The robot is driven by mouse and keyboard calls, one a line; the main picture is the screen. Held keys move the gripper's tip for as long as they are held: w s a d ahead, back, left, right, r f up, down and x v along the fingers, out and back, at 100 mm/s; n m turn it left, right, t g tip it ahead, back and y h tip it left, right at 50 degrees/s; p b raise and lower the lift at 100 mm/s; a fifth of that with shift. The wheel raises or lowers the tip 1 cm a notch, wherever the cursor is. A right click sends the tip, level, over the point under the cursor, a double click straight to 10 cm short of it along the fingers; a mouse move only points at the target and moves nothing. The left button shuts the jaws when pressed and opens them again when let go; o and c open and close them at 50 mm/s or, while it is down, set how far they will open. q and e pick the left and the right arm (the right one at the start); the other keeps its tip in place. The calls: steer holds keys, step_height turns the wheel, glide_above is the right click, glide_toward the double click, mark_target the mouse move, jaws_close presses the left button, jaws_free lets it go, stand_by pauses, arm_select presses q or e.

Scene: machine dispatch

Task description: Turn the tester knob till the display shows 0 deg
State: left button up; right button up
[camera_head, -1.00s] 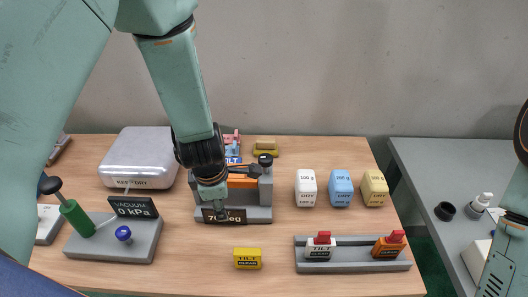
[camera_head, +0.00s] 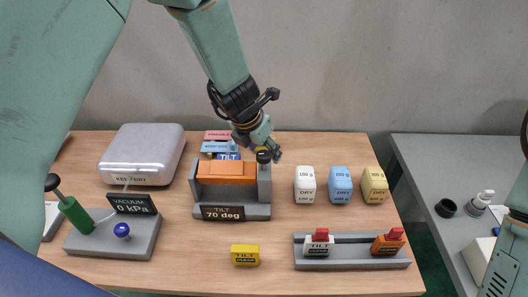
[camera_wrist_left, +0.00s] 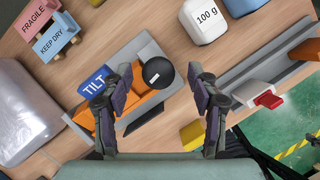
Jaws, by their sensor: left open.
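The tilt tester (camera_head: 233,211) is a grey frame with an orange block (camera_head: 226,172) in it. Its display (camera_head: 222,213) reads 70 deg. The dark round knob (camera_head: 264,157) is at the top of the tester's right post; it also shows in the left wrist view (camera_wrist_left: 158,74) with a small white mark. My left gripper (camera_head: 270,147) is just above and behind the knob in the head view. In the left wrist view its open fingers (camera_wrist_left: 167,78) appear on either side of the knob, with gaps. My right gripper is out of view; only part of that arm shows at the right.
A vacuum unit (camera_head: 113,246) and a silver case (camera_head: 142,152) stand left of the tester. White, blue and yellow weights (camera_head: 340,184) stand to its right. A grey rack (camera_head: 350,262) is at front right, and a yellow block (camera_head: 245,255) lies in front.

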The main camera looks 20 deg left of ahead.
arm_select(q)
steer(key=shift+f, duration=0.4)
steer(key=shift+s+a, duration=0.1)
steer(key=shift+a, duration=0.1)
steer(key=shift+f, duration=0.15)
steer(key=shift+c, duration=0.8)
steer(key=shift+w+d, duration=0.2)
steer(key=shift+w, duration=0.05)
steer(key=c, duration=0.3)
steer(key=shift+s+a, duration=0.15)
steer(key=c, duration=0.7)
